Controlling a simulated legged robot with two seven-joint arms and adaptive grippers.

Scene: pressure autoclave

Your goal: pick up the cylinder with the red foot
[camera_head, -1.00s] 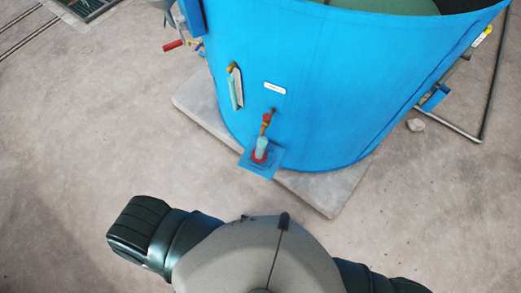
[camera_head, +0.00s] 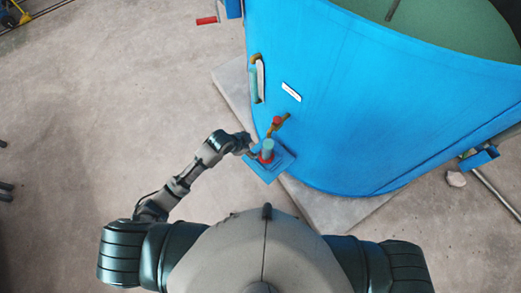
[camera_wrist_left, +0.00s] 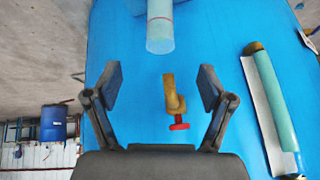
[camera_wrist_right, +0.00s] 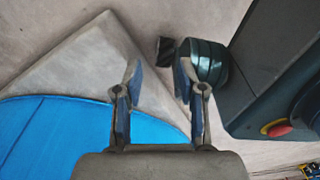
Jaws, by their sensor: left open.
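The cylinder (camera_head: 267,146) is pale teal and stands upright on a red foot (camera_head: 266,158), on a small blue plate (camera_head: 272,168) at the tank's side. My left gripper (camera_head: 250,142) is just left of it in the head view. In the left wrist view the cylinder (camera_wrist_left: 160,25) shows at the top edge, beyond the fingertips, with its foot out of frame. My left gripper (camera_wrist_left: 160,80) is open, with nothing between its fingers. My right gripper (camera_wrist_right: 157,75) is open and empty over the floor and tank base, and is not visible in the head view.
The big blue tank (camera_head: 340,100) fills the right. A brass valve with a red handle (camera_head: 277,120) sits close behind the cylinder. A sight tube (camera_head: 257,80) is mounted on the tank wall. The concrete slab (camera_head: 235,90) lies under the tank. Floor to the left is clear.

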